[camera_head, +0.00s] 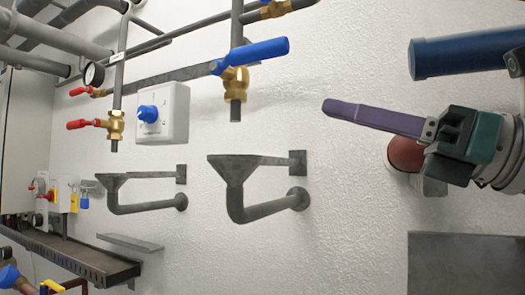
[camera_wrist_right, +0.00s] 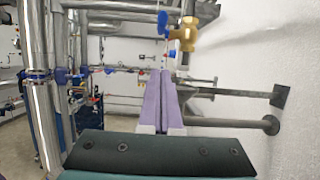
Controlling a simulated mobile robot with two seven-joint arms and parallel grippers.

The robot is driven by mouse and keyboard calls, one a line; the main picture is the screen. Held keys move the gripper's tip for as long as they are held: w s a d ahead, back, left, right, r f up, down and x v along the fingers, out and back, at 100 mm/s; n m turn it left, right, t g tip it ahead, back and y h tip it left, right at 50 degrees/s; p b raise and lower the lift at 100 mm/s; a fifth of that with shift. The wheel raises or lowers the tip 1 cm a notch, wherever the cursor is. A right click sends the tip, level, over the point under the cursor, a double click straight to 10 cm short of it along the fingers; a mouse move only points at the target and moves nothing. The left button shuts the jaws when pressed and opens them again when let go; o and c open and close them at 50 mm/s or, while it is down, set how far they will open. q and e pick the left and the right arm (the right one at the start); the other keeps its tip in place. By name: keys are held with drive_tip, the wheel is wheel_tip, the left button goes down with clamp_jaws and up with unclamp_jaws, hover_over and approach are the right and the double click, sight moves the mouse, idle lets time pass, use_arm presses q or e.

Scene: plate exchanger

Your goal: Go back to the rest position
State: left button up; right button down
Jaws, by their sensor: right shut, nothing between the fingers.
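My right gripper (camera_head: 329,107) comes in from the right in the head view. Its purple fingers are shut with nothing between them, pointing left and held in front of the white wall. In the right wrist view the two fingers (camera_wrist_right: 168,76) lie side by side, pressed together and empty. The fingertips are apart from the blue-handled brass valve (camera_head: 236,77), which is up and to the left in the head view. My left gripper is in neither view.
Two grey funnel drains (camera_head: 236,170) (camera_head: 114,182) stick out from the wall. A white box with a blue knob (camera_head: 148,114) and red-handled valves (camera_head: 115,125) are further left. A dark blue pipe (camera_head: 462,54) is above my right gripper.

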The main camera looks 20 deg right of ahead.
drive_tip(key=d+f+m+h, duration=0.5)
drive_tip(key=f+m+h, duration=0.4)
drive_tip(key=m, duration=0.6)
drive_tip(key=d+f+m+h, duration=0.5)
drive_tip(key=f+m+h, duration=0.35)
drive_tip(key=m, duration=0.65)
drive_tip(key=s+a+f+m+g, duration=0.2)
drive_tip(key=s+f+m+g, duration=0.1)
drive_tip(key=f, duration=0.3)
drive_tip(key=s+a+f+m+g, duration=0.1)
drive_tip(key=s+f+m+g, duration=0.25)
drive_tip(key=f, duration=0.25)
drive_tip(key=s+a+f+m+g+y, duration=0.45)
drive_tip(key=s+a+f+g, duration=0.25)
drive_tip(key=s+a+f, duration=0.3)
wheel_tip(320, 180, up, 21)
drive_tip(key=s+a+p, duration=0.1)
drive_tip(key=p, duration=1.8)
drive_tip(key=shift+s+a+m, duration=0.15)
drive_tip(key=shift+s+m, duration=0.1)
drive_tip(key=shift+m, duration=0.05)
drive_tip(key=c, duration=1.6)
unclamp_jaws()
